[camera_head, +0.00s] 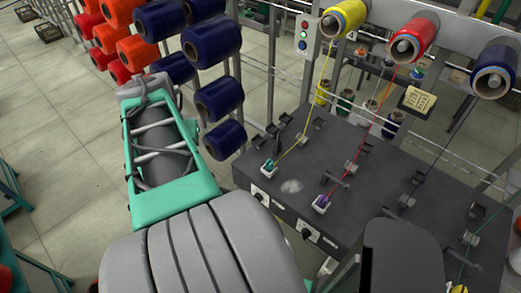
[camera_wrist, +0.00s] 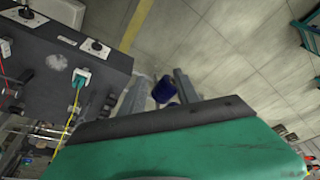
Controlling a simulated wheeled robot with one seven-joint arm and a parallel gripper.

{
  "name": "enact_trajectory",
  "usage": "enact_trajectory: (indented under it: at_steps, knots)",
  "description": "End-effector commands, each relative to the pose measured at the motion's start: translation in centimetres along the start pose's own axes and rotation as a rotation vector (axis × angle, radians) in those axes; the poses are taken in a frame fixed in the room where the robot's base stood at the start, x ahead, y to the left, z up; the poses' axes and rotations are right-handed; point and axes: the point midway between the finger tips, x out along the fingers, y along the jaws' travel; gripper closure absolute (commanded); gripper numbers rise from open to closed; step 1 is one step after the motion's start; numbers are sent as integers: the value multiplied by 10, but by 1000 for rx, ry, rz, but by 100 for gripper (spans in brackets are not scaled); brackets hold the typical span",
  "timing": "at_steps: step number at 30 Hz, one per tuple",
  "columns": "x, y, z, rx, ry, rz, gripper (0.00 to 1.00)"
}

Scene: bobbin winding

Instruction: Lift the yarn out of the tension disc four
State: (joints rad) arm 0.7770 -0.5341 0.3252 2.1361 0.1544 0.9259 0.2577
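Small metal discs on brackets stand in a slanting row on the dark machine table (camera_head: 385,165). Yellow yarn (camera_head: 313,105) runs down to the leftmost disc (camera_head: 302,139) and on to a teal holder (camera_head: 269,166), which also shows in the wrist view (camera_wrist: 83,78). Red yarn (camera_head: 378,113) runs by the second disc (camera_head: 350,168) to a white-and-purple holder (camera_head: 321,203). Dark blue yarn (camera_head: 455,135) runs down towards the third disc (camera_head: 406,201). Another disc (camera_head: 470,238) is at the right. No number marks disc four.
Yellow (camera_head: 345,17), red (camera_head: 413,38) and blue (camera_head: 495,70) yarn packages hang above the table. A rack of orange and navy spools (camera_head: 218,97) stands close to my arm. My dark link hides the table's front right. Tiled floor (camera_head: 50,135) lies open at left.

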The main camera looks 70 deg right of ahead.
Motion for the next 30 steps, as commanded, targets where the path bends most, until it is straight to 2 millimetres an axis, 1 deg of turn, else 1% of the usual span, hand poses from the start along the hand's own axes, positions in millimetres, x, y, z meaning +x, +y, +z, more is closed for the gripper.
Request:
enact_trajectory:
  at_steps: [1, 2, 3, 6, 9, 12, 17, 30]
  knots:
    - [16, 48, -15, 178, -12, 58, 62]
    - [22, 72, -21, 272, -17, 87, 62]
    - [28, 104, -26, 387, -22, 122, 62]
    - [38, 167, -28, 612, -30, 190, 62]
    - [42, 203, -25, 736, -35, 227, 62]
    - [44, 215, -23, 779, -36, 240, 62]
    - [55, 216, -21, 779, -36, 240, 62]
    - [118, 228, -13, 776, -36, 239, 62]
